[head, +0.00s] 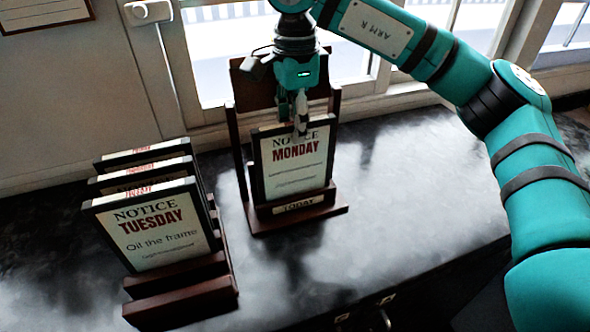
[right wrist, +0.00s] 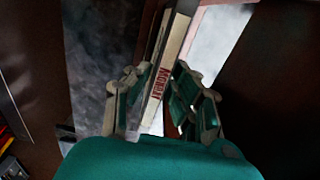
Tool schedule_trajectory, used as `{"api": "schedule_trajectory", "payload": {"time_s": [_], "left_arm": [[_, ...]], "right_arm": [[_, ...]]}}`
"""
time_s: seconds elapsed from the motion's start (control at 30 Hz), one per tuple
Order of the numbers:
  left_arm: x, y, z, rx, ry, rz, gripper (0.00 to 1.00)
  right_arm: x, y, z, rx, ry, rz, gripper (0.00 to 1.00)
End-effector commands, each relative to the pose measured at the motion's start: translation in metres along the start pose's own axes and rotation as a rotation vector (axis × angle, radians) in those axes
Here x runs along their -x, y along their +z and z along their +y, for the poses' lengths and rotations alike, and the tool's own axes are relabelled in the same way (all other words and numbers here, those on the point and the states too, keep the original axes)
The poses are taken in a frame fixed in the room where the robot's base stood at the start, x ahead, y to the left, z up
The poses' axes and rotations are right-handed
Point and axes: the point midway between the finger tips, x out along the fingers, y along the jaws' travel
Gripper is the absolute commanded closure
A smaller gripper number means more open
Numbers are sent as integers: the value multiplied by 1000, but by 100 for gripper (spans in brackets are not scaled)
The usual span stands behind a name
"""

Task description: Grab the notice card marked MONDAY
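The notice card marked MONDAY (head: 292,165) is a dark-framed white card, standing upright in a dark wooden stand labelled TODAY (head: 300,204). My right gripper (head: 300,120) comes down from above onto the card's top edge, one finger showing in front of its face. The finger behind the card is hidden in the head view. My left gripper is not in view.
A dark wooden rack (head: 190,300) at left holds several similar cards, the front one marked TUESDAY (head: 152,226). A window (head: 225,50) is behind the stand. The dark counter (head: 400,230) is clear to the right, below my right arm.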

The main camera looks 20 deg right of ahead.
Motion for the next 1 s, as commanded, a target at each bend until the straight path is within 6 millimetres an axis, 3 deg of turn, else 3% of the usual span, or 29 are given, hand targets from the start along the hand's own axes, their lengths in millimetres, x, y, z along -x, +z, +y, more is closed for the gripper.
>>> {"api": "schedule_trajectory", "payload": {"time_s": [0.2,0.4,1.0], "left_arm": [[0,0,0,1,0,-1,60],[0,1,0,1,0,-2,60],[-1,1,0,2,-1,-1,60]], "right_arm": [[-2,0,0,0,-1,-1,79],[-1,0,0,0,-1,-1,100],[2,0,0,1,-1,-1,100]]}}
